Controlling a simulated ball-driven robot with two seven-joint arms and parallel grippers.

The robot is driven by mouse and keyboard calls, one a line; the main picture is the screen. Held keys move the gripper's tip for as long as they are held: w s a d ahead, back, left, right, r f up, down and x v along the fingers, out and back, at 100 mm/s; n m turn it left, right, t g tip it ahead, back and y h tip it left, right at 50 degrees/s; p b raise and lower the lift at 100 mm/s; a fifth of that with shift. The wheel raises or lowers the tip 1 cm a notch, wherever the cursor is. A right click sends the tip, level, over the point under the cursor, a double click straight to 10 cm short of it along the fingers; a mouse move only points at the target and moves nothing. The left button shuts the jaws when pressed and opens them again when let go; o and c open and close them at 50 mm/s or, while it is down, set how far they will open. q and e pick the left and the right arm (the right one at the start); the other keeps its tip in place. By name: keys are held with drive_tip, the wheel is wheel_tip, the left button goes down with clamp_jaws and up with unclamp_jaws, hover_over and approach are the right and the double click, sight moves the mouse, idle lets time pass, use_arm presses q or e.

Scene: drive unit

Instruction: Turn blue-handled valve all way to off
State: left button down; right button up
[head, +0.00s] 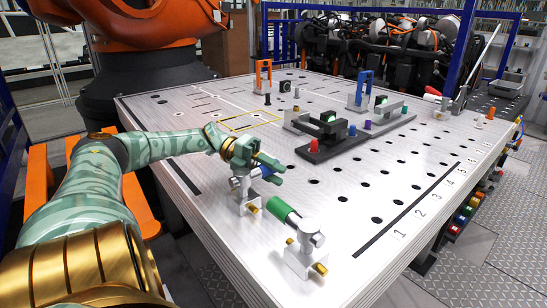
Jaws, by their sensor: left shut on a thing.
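The blue-handled valve (246,199) stands near the left front edge of the metal table, on a pale grey block with brass-coloured fittings. A small part of its blue handle (266,173) shows; the rest is hidden by my left gripper (271,170). My left arm comes in from the left, and the gripper's green fingers are shut on the blue handle. The handle points to the right, but its exact angle is hard to tell. My right gripper is not in view.
A green-handled valve (304,252) stands close by at the front. A red-handled valve (441,105) is at the far right. Dark fixtures (324,148) occupy the middle of the perforated table (345,205). A large orange robot arm (130,22) stands behind on the left.

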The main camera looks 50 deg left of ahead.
use_arm(q)
drive_tip(key=c, duration=1.1)
unclamp_jaws()
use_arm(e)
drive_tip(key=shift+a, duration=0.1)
use_arm(q)
drive_tip(key=v, duration=0.3)
drive_tip(key=b+v, duration=0.1)
drive_tip(key=v, duration=0.2)
drive_tip(key=shift+a+f, duration=0.15)
drive_tip(key=shift+a, duration=0.2)
drive_tip(key=b+v, duration=0.3)
drive_tip(key=v, duration=0.1)
drive_tip(key=shift+a+f+b, duration=0.1)
drive_tip(key=shift+f+b, duration=0.05)
drive_tip(key=shift+b, duration=0.25)
drive_tip(key=shift+s+a+r+b, duration=0.25)
drive_tip(key=shift+a+r+b, duration=0.05)
drive_tip(key=shift+a+r, duration=0.1)
drive_tip(key=shift+s+r, duration=0.1)
drive_tip(key=shift+r, duration=0.05)
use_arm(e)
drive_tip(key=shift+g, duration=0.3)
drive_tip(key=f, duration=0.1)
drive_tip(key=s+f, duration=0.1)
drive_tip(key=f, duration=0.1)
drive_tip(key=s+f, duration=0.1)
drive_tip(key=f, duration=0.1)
